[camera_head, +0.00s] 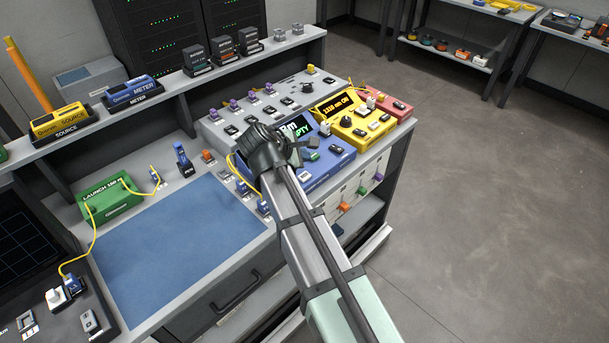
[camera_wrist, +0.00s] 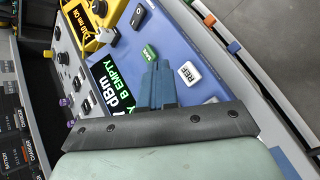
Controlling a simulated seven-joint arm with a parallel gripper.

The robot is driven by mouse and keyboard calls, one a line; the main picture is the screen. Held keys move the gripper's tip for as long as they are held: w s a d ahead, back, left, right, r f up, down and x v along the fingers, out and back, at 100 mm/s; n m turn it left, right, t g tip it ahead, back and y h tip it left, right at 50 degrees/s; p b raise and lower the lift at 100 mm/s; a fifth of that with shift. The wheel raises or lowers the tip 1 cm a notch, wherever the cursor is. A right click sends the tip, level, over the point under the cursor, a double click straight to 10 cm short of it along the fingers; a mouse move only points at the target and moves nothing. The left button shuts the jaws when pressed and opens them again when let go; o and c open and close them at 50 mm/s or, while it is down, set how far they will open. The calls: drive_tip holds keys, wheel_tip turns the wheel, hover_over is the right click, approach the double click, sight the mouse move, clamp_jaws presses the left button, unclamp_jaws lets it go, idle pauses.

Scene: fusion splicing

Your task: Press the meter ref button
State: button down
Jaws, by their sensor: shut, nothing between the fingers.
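The blue meter (camera_head: 322,168) stands on the bench with a dark display showing green and white text, partly behind my wrist. In the wrist view the meter (camera_wrist: 222,62) shows its display (camera_wrist: 112,88), reading dBm and B EMPTY. The white REF button (camera_wrist: 188,74) is on its face, uncovered. A green button (camera_wrist: 149,53) sits on the other side of the fingertips. My gripper (camera_wrist: 155,66) is shut and empty, its tips over the meter face between the green button and REF, nearer the green one. Whether the tips touch the face cannot be told. It also shows in the head view (camera_head: 312,144).
A yellow unit (camera_head: 352,122) with a knob and a red unit (camera_head: 392,106) stand beyond the meter. A grey panel (camera_head: 235,130) with several buttons lies behind it. The blue mat (camera_head: 180,235) is clear, and a green launch box (camera_head: 110,202) stands left.

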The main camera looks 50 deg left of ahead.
sight(303, 177)
drive_tip(key=shift+f, duration=1.95)
drive_tip(key=shift+f, duration=0.15)
idle(0.6)
drive_tip(key=shift+f, duration=0.3)
drive_tip(key=shift+f, duration=0.45)
idle(0.8)
drive_tip(key=shift+r, duration=0.1)
idle(0.3)
drive_tip(key=shift+r, duration=0.8)
drive_tip(key=shift+r, duration=2.5)
